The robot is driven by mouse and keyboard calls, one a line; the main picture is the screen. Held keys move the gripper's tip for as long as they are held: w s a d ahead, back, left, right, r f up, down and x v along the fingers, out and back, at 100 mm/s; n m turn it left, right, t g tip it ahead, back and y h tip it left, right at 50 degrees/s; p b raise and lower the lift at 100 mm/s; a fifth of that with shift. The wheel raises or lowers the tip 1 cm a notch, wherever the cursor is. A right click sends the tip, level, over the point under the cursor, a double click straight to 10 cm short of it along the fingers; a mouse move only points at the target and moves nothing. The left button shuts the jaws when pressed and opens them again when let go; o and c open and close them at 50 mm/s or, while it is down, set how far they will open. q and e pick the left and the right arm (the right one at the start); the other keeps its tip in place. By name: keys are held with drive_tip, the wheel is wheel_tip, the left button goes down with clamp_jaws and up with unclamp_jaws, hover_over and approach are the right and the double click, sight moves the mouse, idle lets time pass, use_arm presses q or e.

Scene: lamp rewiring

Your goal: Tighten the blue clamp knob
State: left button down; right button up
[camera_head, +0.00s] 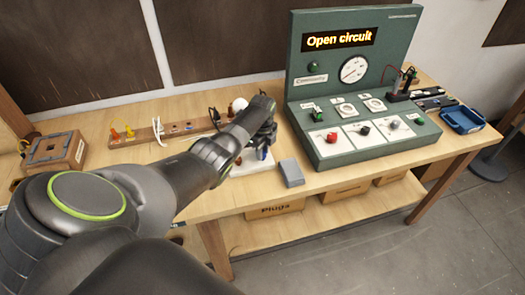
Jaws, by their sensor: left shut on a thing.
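My left gripper (264,146) reaches in from the left over the lamp board and is shut on the blue clamp knob (262,154). Only a small piece of blue shows below the fingers; the rest of the knob is hidden by the gripper. A pale base (248,168) lies under the gripper, and a white round bulb (239,104) shows behind my wrist. My right gripper is not in view.
A green test panel (345,140) with a sign reading "Open circuit" stands to the right. A grey block (291,172) lies close to the gripper's right. A wooden strip with plugs (150,132) and a wooden box (57,150) are at left. A blue tray (462,121) is far right.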

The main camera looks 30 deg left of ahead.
use_arm(q)
drive_tip(key=shift+w+r, duration=0.1)
drive_tip(key=c, duration=1.2)
unclamp_jaws()
wheel_tip(320, 180, up, 17)
drive_tip(key=b, duration=0.2)
drive_tip(key=shift+r, duration=0.15)
